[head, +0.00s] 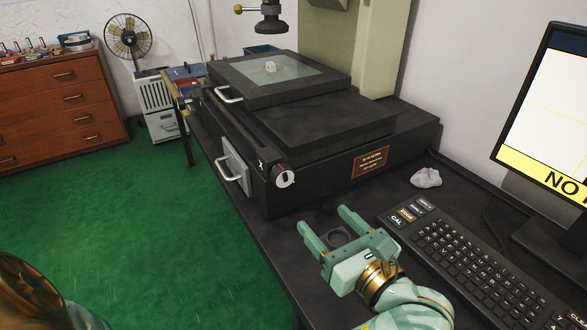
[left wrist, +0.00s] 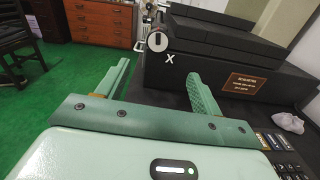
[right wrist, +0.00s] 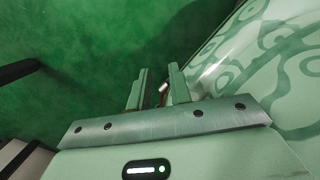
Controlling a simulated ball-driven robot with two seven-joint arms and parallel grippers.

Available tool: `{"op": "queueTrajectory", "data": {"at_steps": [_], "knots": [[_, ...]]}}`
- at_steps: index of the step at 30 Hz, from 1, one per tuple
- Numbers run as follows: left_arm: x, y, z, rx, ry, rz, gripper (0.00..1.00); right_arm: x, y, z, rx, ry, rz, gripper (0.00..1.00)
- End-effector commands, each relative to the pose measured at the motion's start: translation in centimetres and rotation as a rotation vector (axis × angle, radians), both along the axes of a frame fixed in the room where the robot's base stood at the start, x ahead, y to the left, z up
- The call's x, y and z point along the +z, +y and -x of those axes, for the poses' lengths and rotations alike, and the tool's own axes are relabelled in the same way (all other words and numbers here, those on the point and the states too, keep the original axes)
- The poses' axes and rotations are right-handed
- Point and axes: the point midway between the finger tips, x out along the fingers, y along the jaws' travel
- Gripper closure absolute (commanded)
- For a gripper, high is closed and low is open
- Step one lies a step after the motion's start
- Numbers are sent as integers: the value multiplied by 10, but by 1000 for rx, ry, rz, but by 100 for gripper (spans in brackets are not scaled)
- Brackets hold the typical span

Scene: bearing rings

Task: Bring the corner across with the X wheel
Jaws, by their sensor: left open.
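The X wheel (head: 285,178) is a small pale handwheel on the front of the black measuring machine, beside a white X; it also shows in the left wrist view (left wrist: 157,41). A small pale block (head: 270,66) sits on the glass stage (head: 300,80); I cannot tell whether it has the corner. The monitor (head: 545,110) shows a thin yellow line and a yellow band reading "NO", cut off. My left gripper (head: 325,222) is open and empty, short of the wheel and apart from it. My right gripper (right wrist: 158,68) has a narrow gap between its fingers.
A keyboard (head: 470,255) and crumpled cloth (head: 426,177) lie to the right. A white handle (head: 230,168) projects left of the wheel. Green floor (head: 150,220) is open at left.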

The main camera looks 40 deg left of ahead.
Motion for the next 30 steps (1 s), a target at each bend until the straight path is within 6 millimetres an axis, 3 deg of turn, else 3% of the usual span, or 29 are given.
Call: {"op": "queueTrajectory", "data": {"at_steps": [18, 24, 30], "knots": [[-3, 126, -52, 2, 2, -9, 34, -23, -18, -7, 67, 31, 30, 80], [-1, 143, -59, 2, 3, -9, 34, -25, -20, -9, 81, 38, 34, 80], [0, 146, -60, 2, 1, -7, 34, -24, -20, -9, 84, 37, 35, 80]]}}
